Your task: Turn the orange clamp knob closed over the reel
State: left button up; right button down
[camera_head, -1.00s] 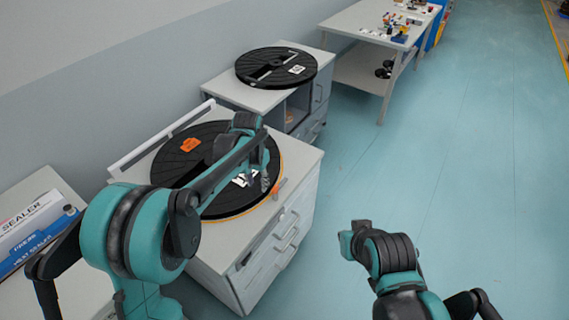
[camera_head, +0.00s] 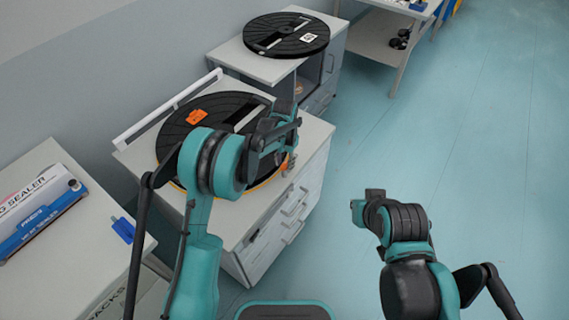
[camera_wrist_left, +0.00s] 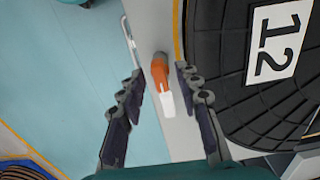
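The orange clamp knob (camera_wrist_left: 160,72) shows in the left wrist view, with a white tip, on the pale cabinet top beside the reel's edge. My left gripper (camera_wrist_left: 160,78) is open, with one finger on either side of the knob in that view; I see no contact. The black reel (camera_head: 225,104) lies flat on the near cabinet, partly hidden by my left arm; its white 12 label shows in the left wrist view (camera_wrist_left: 277,40). In the head view the left gripper (camera_head: 287,145) is over the reel's right edge. My right gripper (camera_head: 360,208) is over the floor, its fingers unclear.
A second reel (camera_head: 286,34) lies on the cabinet behind. A pale rail (camera_head: 165,110) runs along the near cabinet's back edge. A side table with a sealer box (camera_head: 40,210) stands at the left. The teal floor (camera_head: 470,150) at the right is clear.

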pick_arm(q)
grip_shut()
